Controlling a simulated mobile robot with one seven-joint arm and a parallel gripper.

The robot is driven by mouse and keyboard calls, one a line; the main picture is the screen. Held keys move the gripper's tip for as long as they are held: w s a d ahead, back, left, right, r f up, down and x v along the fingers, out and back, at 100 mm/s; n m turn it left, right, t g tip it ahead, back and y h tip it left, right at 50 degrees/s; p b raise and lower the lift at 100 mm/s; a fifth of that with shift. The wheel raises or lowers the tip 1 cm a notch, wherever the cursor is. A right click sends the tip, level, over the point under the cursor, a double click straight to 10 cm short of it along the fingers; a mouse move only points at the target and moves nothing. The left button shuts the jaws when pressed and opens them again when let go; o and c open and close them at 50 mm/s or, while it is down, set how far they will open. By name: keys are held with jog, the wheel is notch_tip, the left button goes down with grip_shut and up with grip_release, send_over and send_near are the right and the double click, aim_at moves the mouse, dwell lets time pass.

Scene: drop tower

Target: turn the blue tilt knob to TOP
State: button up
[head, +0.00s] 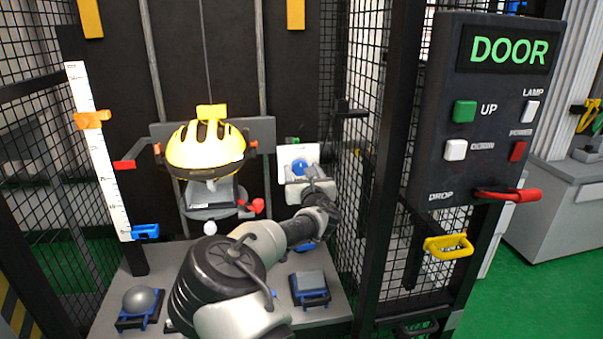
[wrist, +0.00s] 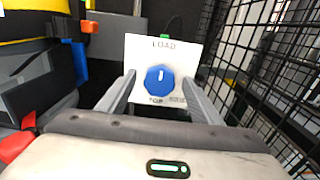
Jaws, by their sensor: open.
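The blue tilt knob (wrist: 159,79) sits on a white plate (wrist: 150,47) marked LOAD above, TOP below and another small label at lower right, hard to read. Its white mark points up toward LOAD. My gripper (wrist: 159,88) is open, with one finger on each side of the knob. I cannot tell whether the fingers touch it. In the head view the knob (head: 300,168) shows just beyond my gripper (head: 304,180), on the white plate (head: 287,153).
A yellow helmet (head: 205,146) on the carriage is left of the plate. A wire mesh wall (wrist: 258,60) stands close on the right. The control panel (head: 484,115) reads DOOR. A grey ball (head: 139,299) and grey block (head: 309,281) rest on the base.

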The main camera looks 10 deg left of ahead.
jog(key=shift+w+a, duration=0.15)
jog(key=shift+w, duration=0.2)
jog(key=c, duration=1)
jog(key=shift+c, duration=0.2)
